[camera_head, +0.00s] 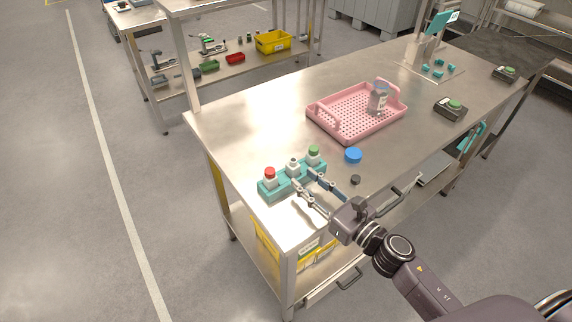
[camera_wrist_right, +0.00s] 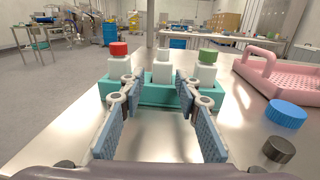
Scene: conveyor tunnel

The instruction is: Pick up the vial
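A teal rack (camera_head: 276,188) stands near the table's left corner and holds three white vials. One vial has a red cap (camera_head: 270,172), the middle vial (camera_head: 293,164) shows no coloured cap, and one has a green cap (camera_head: 314,152). My right gripper (camera_head: 304,179) is open, with its fingers pointing at the rack's near side. In the right wrist view its fingers (camera_wrist_right: 158,88) are spread, with the middle vial (camera_wrist_right: 162,68) lined up between them. Nothing is held. Whether the tips touch the rack is unclear. My left gripper is not in view.
A blue cap (camera_head: 353,155) and a black cap (camera_head: 355,180) lie right of the rack. A pink perforated tray (camera_head: 340,127) behind them holds a grey labelled bottle (camera_head: 379,100). A dark box with a green button (camera_head: 451,108) stands farther right. The table's left-back area is clear.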

